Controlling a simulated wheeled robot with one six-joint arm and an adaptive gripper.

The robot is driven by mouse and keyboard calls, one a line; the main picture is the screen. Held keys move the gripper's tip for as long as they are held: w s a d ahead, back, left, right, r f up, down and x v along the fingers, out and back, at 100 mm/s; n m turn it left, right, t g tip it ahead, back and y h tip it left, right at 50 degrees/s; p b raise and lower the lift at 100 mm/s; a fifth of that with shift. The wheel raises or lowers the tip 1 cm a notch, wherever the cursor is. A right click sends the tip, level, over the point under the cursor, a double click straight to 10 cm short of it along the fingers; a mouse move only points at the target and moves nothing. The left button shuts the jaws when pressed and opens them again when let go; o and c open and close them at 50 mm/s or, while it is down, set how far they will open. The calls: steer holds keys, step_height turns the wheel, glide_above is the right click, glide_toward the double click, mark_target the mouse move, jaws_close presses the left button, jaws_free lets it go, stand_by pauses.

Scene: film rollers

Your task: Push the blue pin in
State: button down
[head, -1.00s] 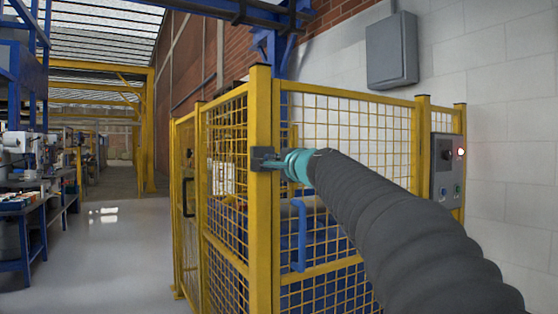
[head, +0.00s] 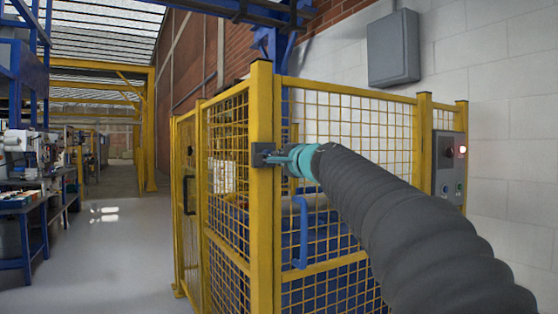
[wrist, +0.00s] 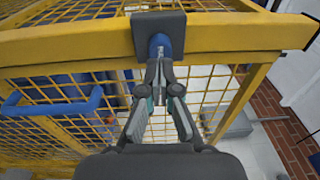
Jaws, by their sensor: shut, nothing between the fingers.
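The blue pin (wrist: 158,43) sits in a dark block on a yellow post of the fence, at the top middle of the wrist view. The dark block (head: 262,154) also shows in the head view, but I cannot make out the pin clearly there. My gripper (wrist: 160,66) is shut and empty, its fingertips pointing at the pin's end. I cannot tell if they touch it. In the head view my gripper (head: 279,159) is just right of the block.
A blue door handle (head: 301,233) stands out from the yellow mesh fence (head: 347,263) below my arm. A grey control box (head: 449,168) with a red light is at the right. The floor (head: 120,240) at left is open.

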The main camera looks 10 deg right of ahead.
steer(key=b+v, duration=0.2)
steer(key=v, duration=1)
steer(key=shift+b, duration=0.3)
